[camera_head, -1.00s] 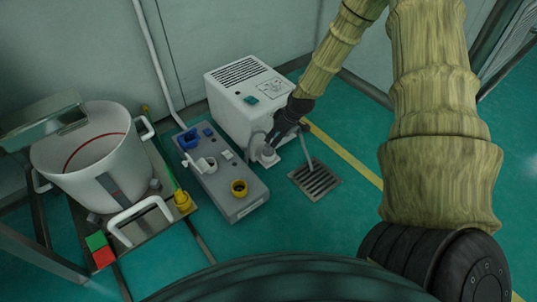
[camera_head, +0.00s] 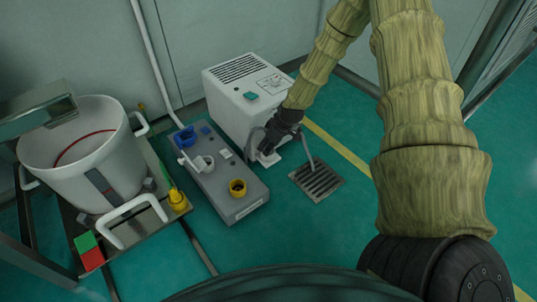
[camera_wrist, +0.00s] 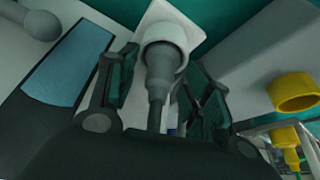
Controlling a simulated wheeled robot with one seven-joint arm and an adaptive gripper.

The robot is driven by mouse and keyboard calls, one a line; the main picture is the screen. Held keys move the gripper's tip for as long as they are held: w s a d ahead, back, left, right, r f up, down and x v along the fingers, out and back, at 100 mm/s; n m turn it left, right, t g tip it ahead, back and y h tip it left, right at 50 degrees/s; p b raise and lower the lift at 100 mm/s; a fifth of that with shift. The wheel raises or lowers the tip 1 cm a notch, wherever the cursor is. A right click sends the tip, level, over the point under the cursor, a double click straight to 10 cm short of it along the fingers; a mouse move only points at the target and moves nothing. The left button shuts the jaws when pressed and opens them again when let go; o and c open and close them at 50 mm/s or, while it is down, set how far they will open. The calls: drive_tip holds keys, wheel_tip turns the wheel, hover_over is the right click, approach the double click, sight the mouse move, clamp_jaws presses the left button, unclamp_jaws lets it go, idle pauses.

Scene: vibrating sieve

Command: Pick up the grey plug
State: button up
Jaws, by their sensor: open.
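The grey plug (camera_wrist: 158,72) sits in a round white socket (camera_wrist: 165,38) in the wrist view, with its cable running back toward my gripper's palm. My gripper (camera_wrist: 160,84) is open, one finger on each side of the plug, and nothing is clamped. I cannot tell if either finger touches it. In the head view my gripper (camera_head: 266,147) is down at the foot of the white box (camera_head: 240,108), over the socket, and largely hides the plug.
A floor grate (camera_head: 316,180) lies to the right. A large white pot (camera_head: 85,160) on a stand is at the far left. Green floor is clear in front.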

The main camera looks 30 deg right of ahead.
drive_tip(key=shift+w, duration=0.1)
clamp_jaws()
idle(0.3)
